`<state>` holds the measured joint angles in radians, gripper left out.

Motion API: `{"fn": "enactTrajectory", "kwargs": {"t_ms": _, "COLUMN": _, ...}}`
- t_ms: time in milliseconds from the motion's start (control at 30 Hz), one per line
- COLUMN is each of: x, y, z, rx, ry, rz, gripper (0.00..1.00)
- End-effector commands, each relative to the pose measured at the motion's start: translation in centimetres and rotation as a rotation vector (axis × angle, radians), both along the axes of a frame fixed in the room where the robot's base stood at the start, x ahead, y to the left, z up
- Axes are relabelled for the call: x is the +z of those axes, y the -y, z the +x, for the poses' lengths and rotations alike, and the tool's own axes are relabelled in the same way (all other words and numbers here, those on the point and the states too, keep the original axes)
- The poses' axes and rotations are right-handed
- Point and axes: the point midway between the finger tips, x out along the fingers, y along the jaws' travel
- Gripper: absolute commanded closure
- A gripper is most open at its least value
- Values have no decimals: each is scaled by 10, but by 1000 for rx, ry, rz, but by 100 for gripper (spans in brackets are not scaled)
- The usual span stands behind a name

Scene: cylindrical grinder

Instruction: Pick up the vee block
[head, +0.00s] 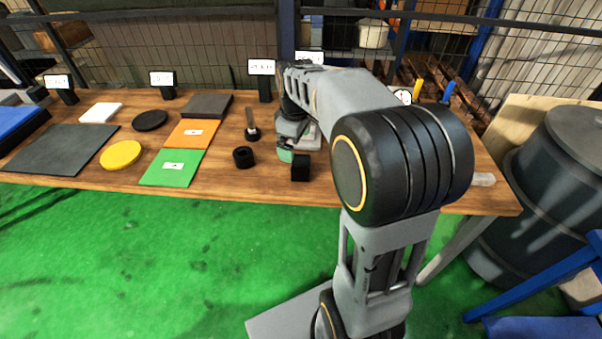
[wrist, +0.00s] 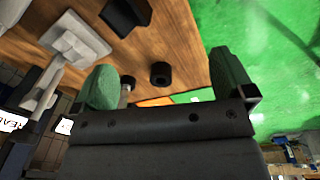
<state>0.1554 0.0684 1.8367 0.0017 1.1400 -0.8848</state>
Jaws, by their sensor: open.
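A small black block (head: 300,168), which looks like the vee block, sits near the front edge of the wooden table; its notch is not clear. It also shows in the wrist view (wrist: 126,13), at the top edge. My gripper (head: 286,154) is above the table, just left of and behind the block in the head view. In the wrist view, its two green-padded fingers (wrist: 166,80) are spread apart with nothing held between them. The block lies beyond the fingertips, apart from them.
A black hollow cylinder (head: 244,157) stands left of the block, with a dark upright-stemmed piece (head: 252,130) behind it. A grey stepped object (wrist: 76,40) is close to the block. Green (head: 172,168) and orange (head: 193,133) mats lie further left. A dark barrel (head: 560,170) stands right of the table.

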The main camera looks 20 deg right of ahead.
Motion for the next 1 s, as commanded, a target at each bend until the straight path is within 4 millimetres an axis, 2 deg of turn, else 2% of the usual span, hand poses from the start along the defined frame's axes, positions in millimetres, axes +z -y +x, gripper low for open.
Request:
{"fn": "enactTrajectory", "kwargs": {"t_ms": 33, "x": -14, "y": 11, "z": 15, "rx": 53, "ry": -24, "rz": -3, "gripper": 0}}
{"fn": "enactTrajectory", "kwargs": {"t_ms": 100, "x": -23, "y": 23, "z": 31, "rx": 134, "ry": -49, "rz": -5, "gripper": 0}}
{"fn": "enactTrajectory", "kwargs": {"t_ms": 300, "x": -45, "y": 42, "z": 56, "rx": 286, "ry": -90, "rz": -3, "gripper": 0}}
{"fn": "enactTrajectory", "kwargs": {"t_ms": 700, "x": -111, "y": 44, "z": 62, "rx": 328, "ry": -100, "rz": -1, "gripper": 0}}
{"fn": "enactTrajectory", "kwargs": {"t_ms": 833, "x": -125, "y": 44, "z": 62, "rx": 327, "ry": -99, "rz": -2, "gripper": 0}}
{"fn": "enactTrajectory", "kwargs": {"t_ms": 1000, "x": -132, "y": 44, "z": 62, "rx": 327, "ry": -98, "rz": -2, "gripper": 0}}
